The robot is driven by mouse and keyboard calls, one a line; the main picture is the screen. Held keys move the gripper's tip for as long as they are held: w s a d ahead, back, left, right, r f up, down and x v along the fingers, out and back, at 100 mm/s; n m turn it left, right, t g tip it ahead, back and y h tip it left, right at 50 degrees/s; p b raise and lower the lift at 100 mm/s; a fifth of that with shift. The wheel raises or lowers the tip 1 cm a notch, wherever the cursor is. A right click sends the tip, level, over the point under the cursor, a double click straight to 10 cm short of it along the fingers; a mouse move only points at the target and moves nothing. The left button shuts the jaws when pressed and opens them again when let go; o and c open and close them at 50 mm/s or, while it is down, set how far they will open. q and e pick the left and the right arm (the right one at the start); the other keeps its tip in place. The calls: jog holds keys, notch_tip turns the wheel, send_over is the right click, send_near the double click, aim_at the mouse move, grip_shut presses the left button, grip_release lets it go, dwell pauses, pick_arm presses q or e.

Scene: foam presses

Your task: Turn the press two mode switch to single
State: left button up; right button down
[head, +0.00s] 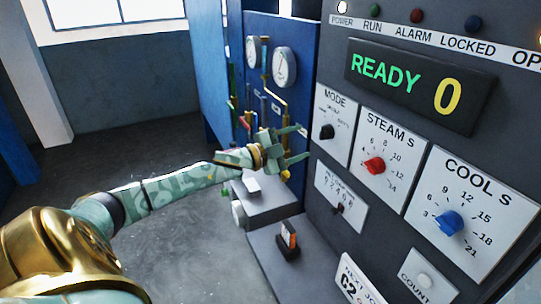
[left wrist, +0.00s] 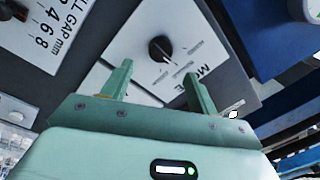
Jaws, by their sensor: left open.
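The mode switch is a small black knob (head: 326,132) on a white plate marked MODE (head: 334,104), at the left edge of the dark control panel. In the left wrist view the knob (left wrist: 160,48) sits just beyond my fingertips, roughly between them, with a pale mark toward its lower right. Its position labels are too small to read. My left gripper (head: 302,143) is open and empty, pointing at the panel close to the knob. Its two green fingers (left wrist: 159,72) are spread and appear clear of the knob. My right gripper is not in view.
A red STEAM S dial (head: 375,166) and a blue COOL S dial (head: 450,223) are to the right. A gap dial plate (head: 340,196) is below. The display (head: 420,84) reads READY 0. Gauges (head: 284,67) and brass pipes stand behind my gripper. Open floor (head: 170,235) lies left.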

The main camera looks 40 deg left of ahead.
pick_arm(q)
jog(key=v, duration=0.9)
jog(key=shift+b, duration=0.45)
